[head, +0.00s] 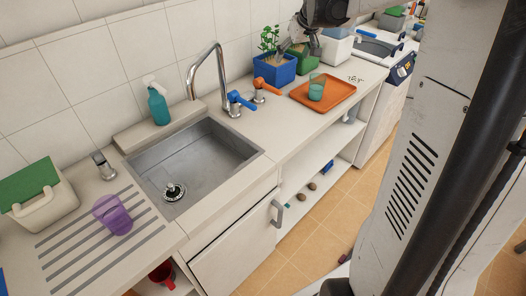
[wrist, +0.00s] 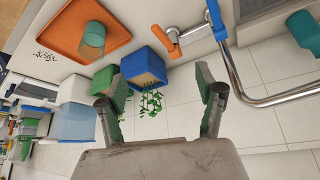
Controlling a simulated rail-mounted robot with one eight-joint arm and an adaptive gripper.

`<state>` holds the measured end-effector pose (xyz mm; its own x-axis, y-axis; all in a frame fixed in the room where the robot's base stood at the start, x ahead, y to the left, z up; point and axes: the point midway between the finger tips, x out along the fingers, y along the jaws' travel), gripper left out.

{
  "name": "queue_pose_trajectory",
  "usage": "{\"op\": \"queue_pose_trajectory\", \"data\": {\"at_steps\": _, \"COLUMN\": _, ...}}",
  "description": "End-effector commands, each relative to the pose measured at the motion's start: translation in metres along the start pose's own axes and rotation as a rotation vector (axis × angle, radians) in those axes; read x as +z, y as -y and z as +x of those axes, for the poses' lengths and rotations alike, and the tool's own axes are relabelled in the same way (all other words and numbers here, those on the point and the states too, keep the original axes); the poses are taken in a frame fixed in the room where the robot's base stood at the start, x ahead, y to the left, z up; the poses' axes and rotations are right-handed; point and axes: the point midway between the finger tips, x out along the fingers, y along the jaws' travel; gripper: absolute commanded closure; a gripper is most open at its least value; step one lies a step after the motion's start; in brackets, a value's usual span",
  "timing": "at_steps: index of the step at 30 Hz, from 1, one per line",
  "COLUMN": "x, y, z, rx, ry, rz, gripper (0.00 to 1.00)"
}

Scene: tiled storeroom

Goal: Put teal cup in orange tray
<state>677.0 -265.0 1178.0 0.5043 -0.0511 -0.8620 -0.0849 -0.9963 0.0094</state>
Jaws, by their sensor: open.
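The teal cup (head: 317,87) is see-through and stands upright in the orange tray (head: 340,95) on the counter, right of the sink. In the wrist view the cup (wrist: 94,35) is at the upper left, on the tray (wrist: 118,41). My gripper (head: 285,46) is above the back of the counter, near the planters and to the left of the tray. In the wrist view its fingers (wrist: 161,88) are spread wide with nothing between them. It is apart from the cup.
A blue planter (head: 270,72) and a green planter (head: 303,60) stand by the wall behind the tray. The tap (head: 208,75) with blue and orange handles rises beside the sink (head: 200,165). A purple cup (head: 113,214) is on the drainboard.

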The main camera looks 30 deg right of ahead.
Motion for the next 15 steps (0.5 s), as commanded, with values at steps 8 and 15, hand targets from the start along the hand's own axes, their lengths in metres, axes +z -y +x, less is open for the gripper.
{"op": "queue_pose_trajectory", "data": {"at_steps": 8, "x": 0.054, "y": 0.092, "z": -0.063, "rx": -0.008, "ry": -0.015, "rz": -0.021, "gripper": 0.32}}
{"op": "queue_pose_trajectory", "data": {"at_steps": 15, "x": 0.117, "y": 0.153, "z": -0.103, "rx": -0.017, "ry": -0.032, "rz": -0.035, "gripper": 0.32}}
